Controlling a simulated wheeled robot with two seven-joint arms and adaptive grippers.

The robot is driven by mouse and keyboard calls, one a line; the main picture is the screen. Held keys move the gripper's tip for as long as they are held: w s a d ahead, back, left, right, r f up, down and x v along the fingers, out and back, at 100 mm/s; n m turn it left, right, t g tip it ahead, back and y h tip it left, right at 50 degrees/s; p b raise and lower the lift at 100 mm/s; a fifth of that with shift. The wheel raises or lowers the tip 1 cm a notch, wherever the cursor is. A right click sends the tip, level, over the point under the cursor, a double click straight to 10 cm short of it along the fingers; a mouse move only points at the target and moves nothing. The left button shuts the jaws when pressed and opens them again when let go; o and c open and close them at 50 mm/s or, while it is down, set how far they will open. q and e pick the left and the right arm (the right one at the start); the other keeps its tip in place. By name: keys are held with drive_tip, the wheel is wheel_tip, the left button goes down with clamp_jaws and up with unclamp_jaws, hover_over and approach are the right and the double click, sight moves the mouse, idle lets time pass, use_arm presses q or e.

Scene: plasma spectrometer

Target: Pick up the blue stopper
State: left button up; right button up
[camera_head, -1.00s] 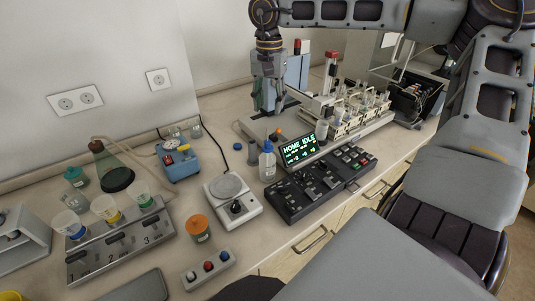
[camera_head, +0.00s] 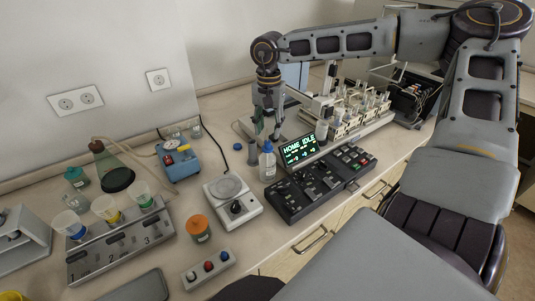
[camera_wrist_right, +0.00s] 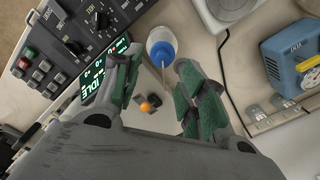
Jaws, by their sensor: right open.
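A grey block (camera_head: 191,284) at the front holds small white, red and blue pieces in a row; the blue one (camera_head: 224,256), at its right end, looks like the blue stopper. A separate small blue round piece (camera_head: 237,146) lies near the back of the bench. My right gripper (camera_head: 267,134) is open and empty, pointing down just behind the wash bottle (camera_head: 267,166). In the right wrist view, my right gripper's green-padded fingers (camera_wrist_right: 155,95) are apart, with the bottle's blue top (camera_wrist_right: 162,52) beyond them. My left gripper is not in view.
A black control panel with a lit screen (camera_head: 298,148) stands right of the bottle. A white scale (camera_head: 233,204), an orange-lidded jar (camera_head: 198,229) and a numbered rack (camera_head: 95,262) stand to the left. An orange knob (camera_wrist_right: 145,106) shows between my fingers.

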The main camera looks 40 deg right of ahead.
sight(268, 142)
drive_tip(key=shift+f, duration=0.2)
drive_tip(key=shift+a+f, duration=0.15)
drive_tip(key=shift+f, duration=0.4)
wheel_tip(268, 142, down, 2)
drive_tip(key=shift+w+f+p, duration=0.1)
drive_tip(key=shift+f+p, duration=0.05)
drive_tip(key=shift+p, duration=0.2)
drive_tip(key=shift+f, duration=0.7)
drive_tip(key=shift+c, duration=0.7)
drive_tip(key=c, duration=0.5)
drive_tip(key=shift+c, duration=1.2)
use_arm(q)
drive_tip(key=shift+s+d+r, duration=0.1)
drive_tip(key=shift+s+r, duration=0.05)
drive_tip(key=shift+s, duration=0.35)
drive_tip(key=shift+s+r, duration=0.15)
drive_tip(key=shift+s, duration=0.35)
use_arm(e)
clamp_jaws()
